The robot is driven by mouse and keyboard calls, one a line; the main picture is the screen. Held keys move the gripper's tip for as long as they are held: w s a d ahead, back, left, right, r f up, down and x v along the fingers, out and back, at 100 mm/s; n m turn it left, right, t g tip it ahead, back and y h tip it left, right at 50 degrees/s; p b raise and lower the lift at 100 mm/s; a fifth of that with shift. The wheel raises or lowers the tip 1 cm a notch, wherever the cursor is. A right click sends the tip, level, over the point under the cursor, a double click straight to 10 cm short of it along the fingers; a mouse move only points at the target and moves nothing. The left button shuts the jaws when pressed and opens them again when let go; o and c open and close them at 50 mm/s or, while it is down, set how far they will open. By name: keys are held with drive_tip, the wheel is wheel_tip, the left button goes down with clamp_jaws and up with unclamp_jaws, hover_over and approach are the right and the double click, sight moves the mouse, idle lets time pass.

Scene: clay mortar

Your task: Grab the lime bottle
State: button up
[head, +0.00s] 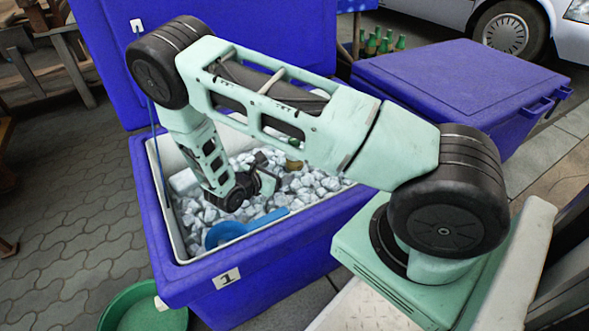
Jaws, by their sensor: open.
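My gripper (268,183) reaches down into the open blue cooler (250,262), low over the ice (300,190). Its jaws are small in this view and look open, with nothing clearly between them. A small gold and dark-green piece (293,165) shows in the ice just right of and beyond the gripper, partly hidden by my arm. It may be part of the lime bottle, but I cannot tell for sure. No whole bottle is visible in the cooler, and my arm covers part of the ice.
A blue scoop (245,228) lies on the ice near the front wall. The cooler's lid (108,50) stands open behind. A closed blue cooler (450,85) is at right, with several green bottles (378,43) beyond it. A green tub (150,310) sits in front.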

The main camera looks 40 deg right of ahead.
sight(289, 165)
drive_tip(key=b+x, duration=0.2)
drive_tip(key=x, duration=0.3)
drive_tip(key=shift+d+f, duration=0.1)
drive_tip(key=shift+f, duration=0.05)
drive_tip(key=b+x, duration=0.1)
drive_tip(key=x, duration=0.1)
drive_tip(key=b+x, duration=0.2)
drive_tip(key=x, duration=0.1)
drive_tip(key=shift+d, duration=0.35)
drive_tip(key=c, duration=1.3)
